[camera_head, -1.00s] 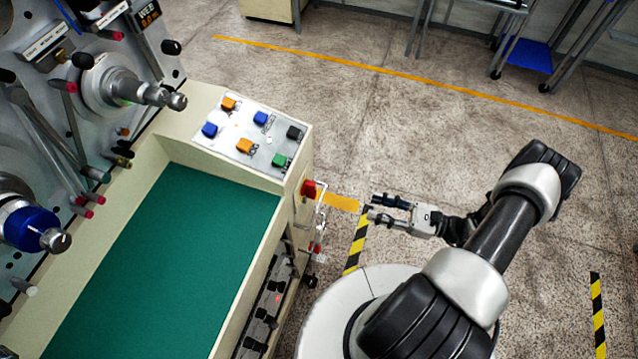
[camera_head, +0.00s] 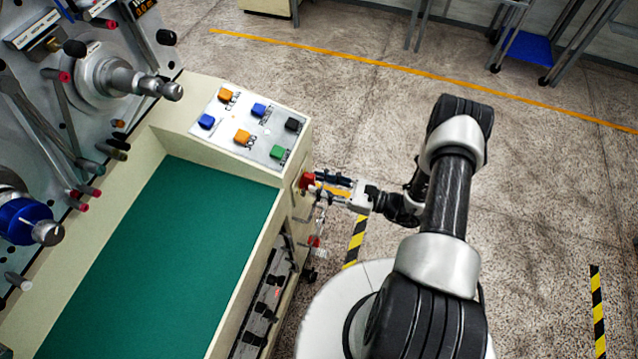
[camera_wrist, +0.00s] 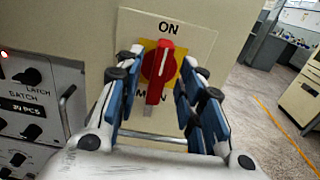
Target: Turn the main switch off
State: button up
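The main switch is a red rotary handle (camera_wrist: 157,74) on a yellow plate, on the end face of the cream machine. In the wrist view its bar stands nearly upright, with "ON" above it and a partly covered word below. In the head view the red switch (camera_head: 307,181) shows at the machine's right corner. My gripper (camera_wrist: 160,85) is open, with one blue-padded finger on each side of the handle; gaps show between pads and handle. In the head view my gripper (camera_head: 322,188) reaches left to the switch.
A panel of coloured buttons (camera_head: 252,122) lies on the machine top, beside a green work surface (camera_head: 170,260). A metal handle (camera_wrist: 66,108) and a knob panel (camera_wrist: 30,100) are left of the switch. Open floor (camera_head: 540,180) lies to the right.

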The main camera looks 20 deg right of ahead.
jog(key=shift+w+a, duration=0.25)
jog(key=shift+a, duration=0.1)
grip_shut()
dwell(0.3)
